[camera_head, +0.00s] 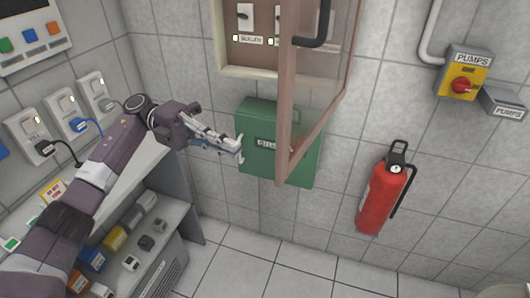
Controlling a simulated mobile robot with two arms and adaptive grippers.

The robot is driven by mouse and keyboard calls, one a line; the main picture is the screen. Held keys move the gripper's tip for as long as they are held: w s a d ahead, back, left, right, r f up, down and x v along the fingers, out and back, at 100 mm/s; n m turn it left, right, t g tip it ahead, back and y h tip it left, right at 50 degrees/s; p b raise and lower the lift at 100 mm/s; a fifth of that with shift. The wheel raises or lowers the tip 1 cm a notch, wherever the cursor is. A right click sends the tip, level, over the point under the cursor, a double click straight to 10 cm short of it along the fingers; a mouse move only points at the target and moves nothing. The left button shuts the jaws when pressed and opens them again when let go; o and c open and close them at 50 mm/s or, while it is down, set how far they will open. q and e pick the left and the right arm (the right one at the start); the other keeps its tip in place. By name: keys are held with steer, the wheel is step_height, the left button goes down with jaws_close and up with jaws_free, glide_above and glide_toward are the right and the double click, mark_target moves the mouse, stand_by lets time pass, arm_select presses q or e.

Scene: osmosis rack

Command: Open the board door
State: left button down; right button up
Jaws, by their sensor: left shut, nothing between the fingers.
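The board (268,70) is on the tiled back wall at the top middle, with switches and small labels inside. Its framed, see-through door (287,110) stands swung out from the board toward me, with a dark handle (322,28) near the top. My left gripper (240,150) is shut and empty. In the picture it is left of the door's lower part, in front of the green first-aid box; I cannot tell its exact distance from either. My right gripper is not in view.
The green first-aid box (256,125) hangs below the board, partly behind the door. A red fire extinguisher (382,195) and yellow pumps switch (464,75) are on the wall at right. Shelves (180,185) with small items stand at left. The floor is clear.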

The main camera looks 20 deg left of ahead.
arm_select(q)
steer(key=p+x, duration=0.3)
steer(key=x, duration=0.5)
steer(key=shift+d, duration=0.3)
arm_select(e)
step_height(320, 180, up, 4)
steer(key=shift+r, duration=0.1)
